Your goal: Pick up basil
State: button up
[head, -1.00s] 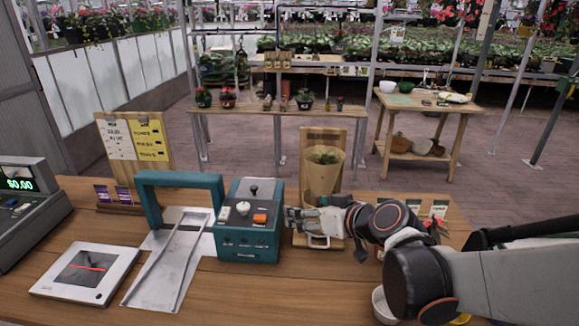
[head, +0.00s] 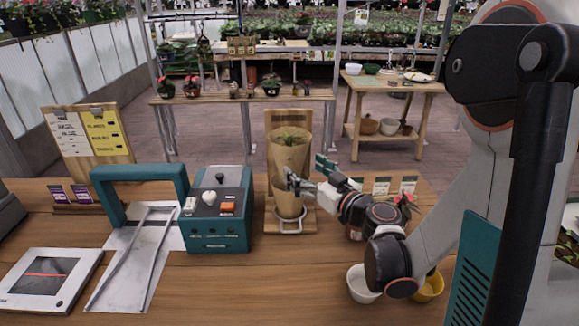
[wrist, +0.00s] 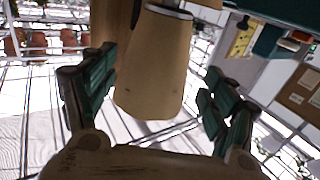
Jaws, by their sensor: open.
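My gripper (head: 306,174) is open at the sleeve's mid-height, coming from the right. One finger crosses in front of the sleeve; the other shows just right of it. In the wrist view the sleeve (wrist: 155,62) appears upside down between the two spread green fingers (wrist: 157,100), with a gap on each side. I cannot tell whether the fingers reach fully around it.
A teal device (head: 218,212) stands close left of the stand. A white bowl (head: 363,282) and a yellow bowl (head: 430,287) sit beneath my arm. Small cards (head: 392,186) stand to the right. A tablet (head: 48,279) lies front left. The front middle counter is clear.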

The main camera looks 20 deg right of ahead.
aim_at(290, 155)
jog(key=shift+b+x, duration=0.8)
jog(key=shift+x, duration=3)
jog(key=shift+d, duration=0.2)
jog(key=c, duration=1.3)
jog(key=shift+c, duration=0.2)
